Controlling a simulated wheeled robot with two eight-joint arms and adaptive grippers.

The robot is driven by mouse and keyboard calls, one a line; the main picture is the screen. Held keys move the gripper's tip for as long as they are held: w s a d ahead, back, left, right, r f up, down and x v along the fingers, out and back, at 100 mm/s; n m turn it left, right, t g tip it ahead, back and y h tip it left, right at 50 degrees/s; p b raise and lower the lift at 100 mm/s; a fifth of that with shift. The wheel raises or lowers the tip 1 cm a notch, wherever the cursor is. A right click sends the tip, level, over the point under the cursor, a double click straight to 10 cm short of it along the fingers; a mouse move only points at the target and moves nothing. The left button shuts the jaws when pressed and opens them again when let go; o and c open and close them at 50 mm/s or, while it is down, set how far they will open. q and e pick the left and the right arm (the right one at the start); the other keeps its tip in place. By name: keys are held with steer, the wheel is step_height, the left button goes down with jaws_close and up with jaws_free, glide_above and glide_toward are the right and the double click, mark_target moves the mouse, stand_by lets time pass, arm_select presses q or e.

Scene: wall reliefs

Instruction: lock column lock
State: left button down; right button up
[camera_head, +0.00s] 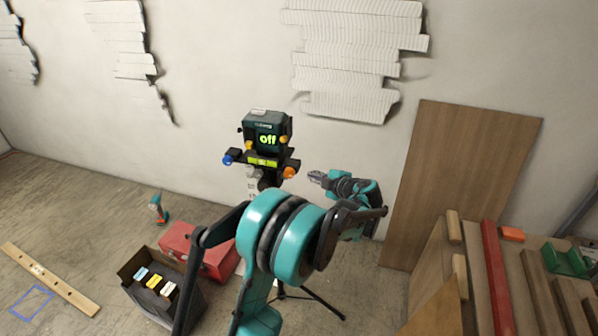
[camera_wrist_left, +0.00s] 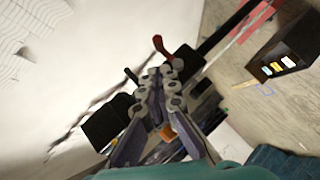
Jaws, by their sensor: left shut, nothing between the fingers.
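A dark device (camera_head: 268,133) with a green "off" display stands on a tripod (camera_head: 312,297) near the wall. Below the display are an orange knob (camera_head: 289,172) on the right and a blue knob (camera_head: 228,160) on the left. My left gripper (camera_head: 318,177) is shut and empty, just right of the orange knob and apart from it in the head view. In the left wrist view, its fingers (camera_wrist_left: 160,82) point toward dark tripod parts with a red-ended lever (camera_wrist_left: 162,46) and a black handle (camera_wrist_left: 131,75). I cannot tell which part is the column lock. My arm hides much of the tripod.
A red toolbox (camera_head: 203,250) and an open black box (camera_head: 190,303) stand on the floor at the left. A wooden board (camera_head: 460,180) leans on the wall at the right, behind a workbench with a red bar (camera_head: 497,275). Torn reliefs (camera_head: 350,60) hang above.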

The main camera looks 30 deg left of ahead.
arm_select(q)
steer(key=shift+a, duration=0.1)
steer(key=b+x, duration=0.3)
steer(key=x, duration=0.6)
steer(key=shift+w+a+f, duration=0.15)
steer(key=shift+w+a, duration=0.1)
steer(key=shift+a, duration=0.05)
steer(key=shift+w+f+m+g+h+p, duration=0.15)
steer(key=shift+m+g+h+p, duration=0.3)
steer(key=shift+p, duration=0.25)
steer(key=shift+f+m+g+h+p, duration=0.5)
steer(key=shift+f+m+g+p, duration=0.3)
steer(key=shift+g+p, duration=0.5)
steer(key=shift+f+m+g+h+p, duration=0.45)
steer(key=shift+f+m+g+p, duration=0.35)
steer(key=shift+g+p, duration=0.5)
steer(key=shift+f, duration=0.1)
